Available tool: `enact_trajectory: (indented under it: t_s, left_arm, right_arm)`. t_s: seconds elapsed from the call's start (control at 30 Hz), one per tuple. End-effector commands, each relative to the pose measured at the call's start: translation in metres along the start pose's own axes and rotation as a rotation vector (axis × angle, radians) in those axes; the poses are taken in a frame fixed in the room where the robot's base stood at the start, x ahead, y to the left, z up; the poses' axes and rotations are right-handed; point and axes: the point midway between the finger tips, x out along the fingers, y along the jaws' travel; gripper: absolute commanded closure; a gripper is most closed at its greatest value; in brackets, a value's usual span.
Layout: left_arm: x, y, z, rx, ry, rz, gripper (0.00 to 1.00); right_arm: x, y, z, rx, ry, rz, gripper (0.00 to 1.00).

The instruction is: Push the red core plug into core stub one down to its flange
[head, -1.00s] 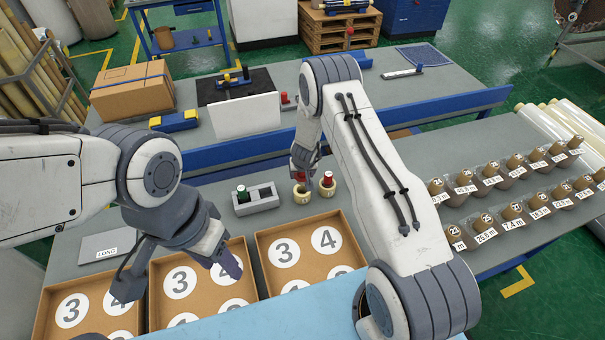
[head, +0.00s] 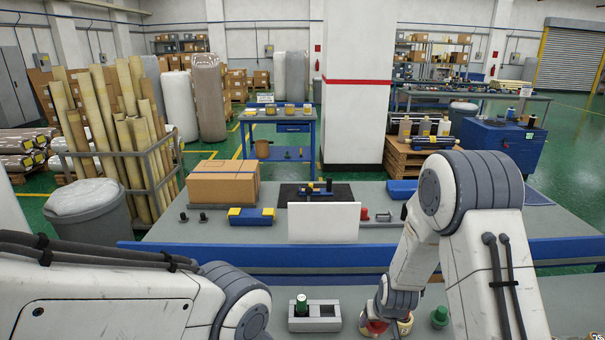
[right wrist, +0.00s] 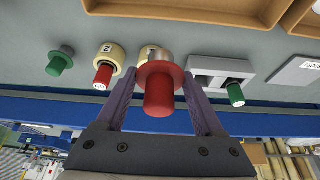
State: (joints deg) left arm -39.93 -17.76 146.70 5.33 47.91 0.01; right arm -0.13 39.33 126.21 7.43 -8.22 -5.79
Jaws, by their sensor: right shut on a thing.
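My right gripper (right wrist: 158,82) is shut on the red core plug (right wrist: 158,94), one finger on each side of it. My left gripper is outside the head view.
A grey holder (right wrist: 205,67) with a green plug (right wrist: 236,95) stands to one side, and another green plug (right wrist: 58,63) to the other. Brown trays (right wrist: 195,8) and a grey LONG plate (right wrist: 297,71) lie near. A blue rail (head: 330,256) runs behind the bench.

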Motion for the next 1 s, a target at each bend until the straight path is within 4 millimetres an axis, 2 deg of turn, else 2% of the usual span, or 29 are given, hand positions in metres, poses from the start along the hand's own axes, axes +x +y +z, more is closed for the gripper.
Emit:
enact_trajectory:
  t_s: [0.03, 0.1, 0.23, 0.37, 0.47, 0.7, 0.8, 1.0]
  left_arm:
    - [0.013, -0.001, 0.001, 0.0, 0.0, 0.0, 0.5]
    - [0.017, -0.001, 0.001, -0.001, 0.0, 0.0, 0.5]
    - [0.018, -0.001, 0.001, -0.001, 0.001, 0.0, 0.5]
    - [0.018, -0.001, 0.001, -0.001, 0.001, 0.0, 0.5]
    - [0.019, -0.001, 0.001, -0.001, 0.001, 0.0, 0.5]
    - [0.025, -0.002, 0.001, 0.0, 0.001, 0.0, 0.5]
    - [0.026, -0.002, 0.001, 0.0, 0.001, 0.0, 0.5]
    - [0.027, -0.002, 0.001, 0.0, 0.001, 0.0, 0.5]
  right_arm:
    - [0.002, -0.002, 0.009, -0.009, 0.001, -0.005, 0.84]
    - [-0.003, -0.003, 0.016, -0.018, 0.0, -0.011, 0.84]
    - [-0.008, -0.004, 0.021, -0.025, -0.001, -0.016, 0.84]
    - [-0.007, -0.004, 0.018, -0.022, -0.002, -0.018, 0.84]
    - [0.001, -0.005, 0.004, -0.001, -0.002, -0.021, 0.84]
    - [0.027, 0.004, -0.056, 0.088, -0.006, 0.006, 0.84]
    - [0.033, 0.01, -0.075, 0.121, -0.005, 0.03, 0.84]
    - [0.037, 0.017, -0.092, 0.155, -0.001, 0.057, 0.84]
